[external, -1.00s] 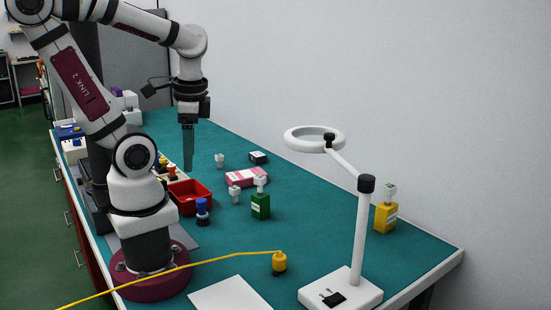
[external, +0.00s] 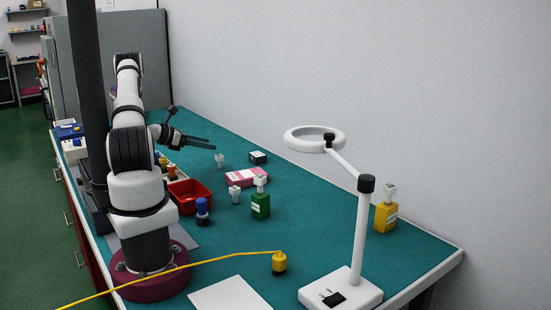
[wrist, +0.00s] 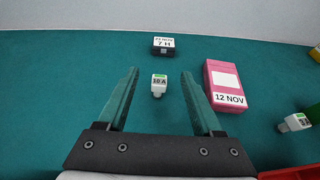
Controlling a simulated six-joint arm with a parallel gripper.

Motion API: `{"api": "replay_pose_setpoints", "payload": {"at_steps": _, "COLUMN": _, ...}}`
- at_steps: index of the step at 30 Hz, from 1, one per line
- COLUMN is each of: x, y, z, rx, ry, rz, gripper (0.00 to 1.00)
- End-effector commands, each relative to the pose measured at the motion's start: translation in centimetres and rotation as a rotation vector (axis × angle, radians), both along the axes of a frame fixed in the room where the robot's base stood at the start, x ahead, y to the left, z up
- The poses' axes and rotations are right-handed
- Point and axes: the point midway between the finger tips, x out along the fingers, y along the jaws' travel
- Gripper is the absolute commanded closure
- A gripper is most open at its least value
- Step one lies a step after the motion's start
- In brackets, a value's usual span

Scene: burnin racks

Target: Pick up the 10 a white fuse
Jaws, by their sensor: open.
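The white 10 A fuse (wrist: 159,85) stands on the teal bench with a green top edge and a "10 A" label. It lies between and a little beyond the fingertips of my gripper (wrist: 160,72) in the wrist view. In the external view the fuse (external: 220,160) is just right of my gripper (external: 212,145). My gripper is open and empty, its fingers pointing to the right and held out level toward the fuse. I cannot tell the exact gap between fingers and fuse.
A black box (wrist: 164,44) marked "7 H" lies behind the fuse, and a pink box (wrist: 224,86) marked "12 NOV" to its right. Another white fuse (wrist: 294,122) is further right. A red bin (external: 189,196), green block (external: 261,206) and ring lamp (external: 361,230) stand nearer the front.

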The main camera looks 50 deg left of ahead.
Motion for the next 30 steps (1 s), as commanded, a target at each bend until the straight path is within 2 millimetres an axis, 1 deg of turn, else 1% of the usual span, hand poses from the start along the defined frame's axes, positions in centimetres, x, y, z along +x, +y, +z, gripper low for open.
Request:
{"api": "replay_pose_setpoints", "payload": {"at_steps": 1, "x": 0.0, "y": -0.1, "z": -1.3, "rx": -0.003, "ry": 0.001, "rz": -0.001, "gripper": 0.32}}
{"api": "replay_pose_setpoints", "payload": {"at_steps": 4, "x": 0.0, "y": -0.2, "z": -3.7, "rx": -0.002, "ry": 0.002, "rz": -0.002, "gripper": 0.32}}
{"api": "replay_pose_setpoints", "payload": {"at_steps": 6, "x": 1.6, "y": -0.3, "z": -4.0, "rx": 0.002, "ry": 0.001, "rz": -0.006, "gripper": 0.32}}
{"api": "replay_pose_setpoints", "payload": {"at_steps": 9, "x": 2.6, "y": -0.4, "z": -4.4, "rx": 0.002, "ry": 0.002, "rz": -0.005, "gripper": 0.32}}
{"api": "replay_pose_setpoints", "payload": {"at_steps": 15, "x": 2.8, "y": -0.4, "z": -4.4, "rx": 0.003, "ry": 0.002, "rz": -0.004, "gripper": 0.32}}
{"api": "replay_pose_setpoints", "payload": {"at_steps": 16, "x": 2.8, "y": -0.4, "z": -4.4, "rx": 0.003, "ry": 0.002, "rz": -0.004, "gripper": 0.34}}
{"api": "replay_pose_setpoints", "payload": {"at_steps": 27, "x": 2.8, "y": -0.4, "z": -4.4, "rx": 0.004, "ry": 0.002, "rz": -0.005, "gripper": 1.0}}
{"api": "replay_pose_setpoints", "payload": {"at_steps": 30, "x": 2.8, "y": -0.4, "z": -4.4, "rx": 0.004, "ry": 0.002, "rz": -0.005, "gripper": 1.0}}
